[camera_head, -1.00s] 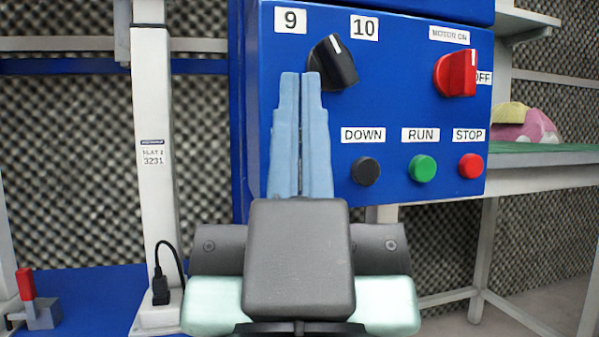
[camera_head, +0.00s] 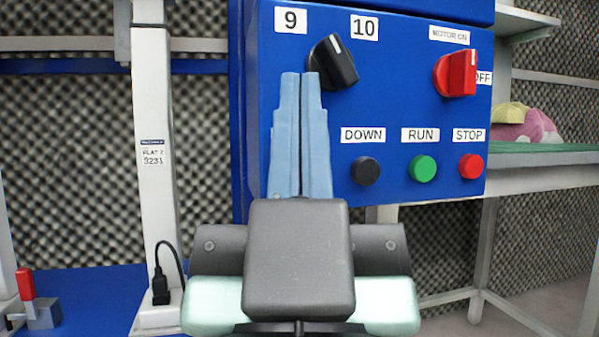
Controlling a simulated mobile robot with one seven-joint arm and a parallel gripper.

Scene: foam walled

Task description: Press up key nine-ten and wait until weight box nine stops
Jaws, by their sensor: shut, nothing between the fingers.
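A blue control panel (camera_head: 395,110) fills the upper middle of the head view. Labels 9 (camera_head: 290,20) and 10 (camera_head: 364,27) sit above a black selector knob (camera_head: 333,62), whose white mark lies between them. My gripper (camera_head: 300,80) is shut and empty, its blue fingers pointing up in front of the panel's left part. Its tips overlap the knob's lower left in the picture; I cannot tell whether they touch anything. The fingers cover the panel area left of the DOWN label, so any key there is hidden. No weight box can be made out.
The panel also has a black DOWN button (camera_head: 366,171), a green RUN button (camera_head: 423,168), a red STOP button (camera_head: 471,166) and a red motor switch (camera_head: 456,74). A white post (camera_head: 157,150) stands left. A green-topped bench (camera_head: 545,155) is at right.

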